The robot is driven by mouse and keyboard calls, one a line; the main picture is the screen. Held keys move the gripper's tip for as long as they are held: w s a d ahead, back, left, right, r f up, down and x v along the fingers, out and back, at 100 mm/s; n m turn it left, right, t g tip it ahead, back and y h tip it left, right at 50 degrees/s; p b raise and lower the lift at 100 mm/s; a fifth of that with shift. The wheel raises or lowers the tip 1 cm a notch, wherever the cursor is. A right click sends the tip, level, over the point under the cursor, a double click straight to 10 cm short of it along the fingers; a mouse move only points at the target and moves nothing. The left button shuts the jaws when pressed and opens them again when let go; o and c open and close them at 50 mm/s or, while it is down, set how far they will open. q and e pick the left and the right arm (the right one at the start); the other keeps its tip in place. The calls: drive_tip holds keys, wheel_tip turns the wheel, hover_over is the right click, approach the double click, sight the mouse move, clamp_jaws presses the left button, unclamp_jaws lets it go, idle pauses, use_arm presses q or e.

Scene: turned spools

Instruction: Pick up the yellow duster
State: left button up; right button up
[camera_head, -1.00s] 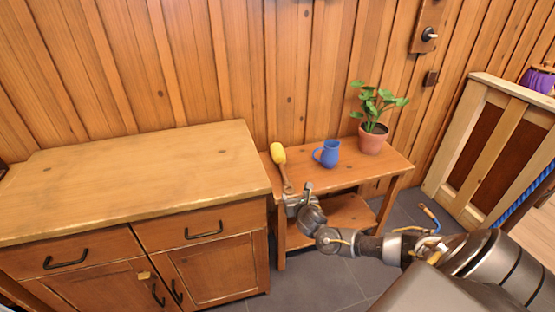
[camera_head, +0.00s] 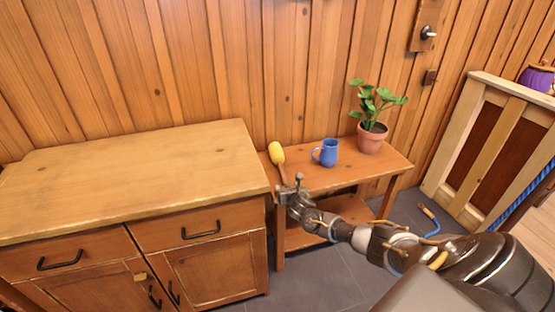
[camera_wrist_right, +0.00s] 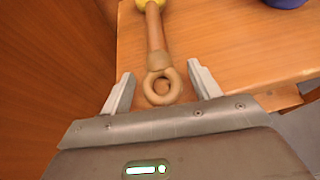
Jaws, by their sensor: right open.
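The yellow duster (camera_head: 276,153) lies on the small wooden side table (camera_head: 350,170), its yellow head toward the wall and its wooden handle toward me. In the right wrist view the handle (camera_wrist_right: 155,35) ends in a ring, and this ring lies between the two open fingers of my right gripper (camera_wrist_right: 160,88). There are gaps between the ring and both fingers. Only part of the yellow head shows at the top of that view. In the head view my right gripper (camera_head: 290,188) is at the table's front left edge, by the handle's end. My left gripper is not in view.
A blue mug (camera_head: 326,153) stands on the table right of the duster, and a potted plant (camera_head: 371,135) stands further right. A wooden cabinet (camera_head: 130,180) rises close on the left. A brush-like tool (camera_head: 428,214) lies on the grey floor.

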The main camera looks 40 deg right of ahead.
drive_tip(key=c, duration=1.1)
drive_tip(key=shift+r, duration=0.15)
